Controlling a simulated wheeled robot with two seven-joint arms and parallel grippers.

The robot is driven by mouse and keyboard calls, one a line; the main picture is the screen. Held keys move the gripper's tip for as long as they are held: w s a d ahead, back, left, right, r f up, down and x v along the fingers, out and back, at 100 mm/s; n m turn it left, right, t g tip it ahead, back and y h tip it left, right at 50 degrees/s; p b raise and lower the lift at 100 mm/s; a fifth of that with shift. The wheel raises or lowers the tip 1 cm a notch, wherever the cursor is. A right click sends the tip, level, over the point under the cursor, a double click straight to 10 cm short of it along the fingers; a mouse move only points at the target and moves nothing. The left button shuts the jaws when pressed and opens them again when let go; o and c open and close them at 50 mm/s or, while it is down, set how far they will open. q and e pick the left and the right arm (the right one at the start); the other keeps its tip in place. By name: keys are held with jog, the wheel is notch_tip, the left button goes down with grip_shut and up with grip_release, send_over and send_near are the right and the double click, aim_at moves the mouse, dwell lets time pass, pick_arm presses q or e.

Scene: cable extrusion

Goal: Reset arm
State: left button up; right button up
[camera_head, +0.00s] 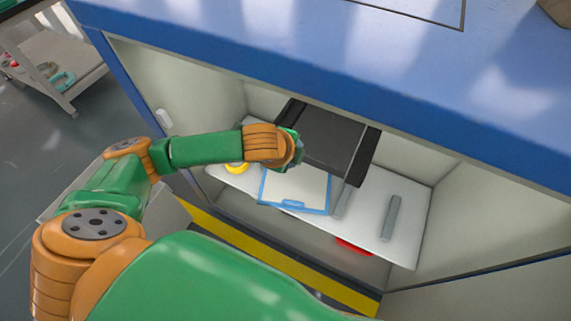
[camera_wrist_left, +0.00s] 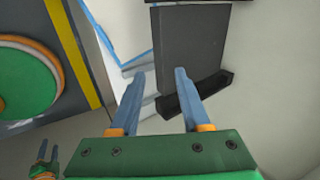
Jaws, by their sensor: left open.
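My left arm, green and orange, reaches from the left into the open blue and white cabinet in the head view. Its gripper (camera_wrist_left: 158,98) shows in the left wrist view with two blue fingers spread apart and nothing between them. The fingertips point towards a dark grey tray-like piece with a black side bar (camera_wrist_left: 192,94). I cannot tell from these views whether they touch it. In the head view this dark piece (camera_head: 333,137) sits tilted inside the cabinet, beside my left wrist, which hides the gripper there.
On the white cabinet shelf (camera_head: 366,227) lie a blue-framed clipboard (camera_head: 296,190), a yellow round item (camera_head: 236,168) and a grey bar (camera_head: 390,218). A red item (camera_head: 353,246) shows below the shelf. The cabinet's blue top (camera_head: 300,50) overhangs the opening. A cart (camera_head: 50,65) stands far left.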

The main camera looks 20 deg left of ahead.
pick_arm(q)
jog(key=s, duration=0.5)
jog(key=w+f+n+p, duration=0.2)
jog(key=w+f+n, duration=0.4)
jog(key=f, duration=0.2)
jog(key=s+a+f+n+p, duration=0.1)
jog(key=s+a+f+n, duration=0.25)
jog(key=f, duration=0.35)
jog(key=s+a+f+n+g+p, duration=0.1)
jog(key=s+a+f+n+g, duration=0.25)
jog(key=s+f, duration=0.8)
jog(key=s+d+f+n+g, duration=0.1)
jog(key=s+f, duration=0.1)
jog(key=s, duration=0.7)
jog(key=s+d+f+n+g, duration=0.1)
jog(key=s+f, duration=0.1)
jog(key=s, duration=0.6)
jog(key=shift+s+d+f+n+y+p, duration=0.15)
jog(key=shift+s+d+n+y+p, duration=0.15)
jog(key=shift+s+n+p, duration=0.15)
jog(key=shift+w, duration=0.1)
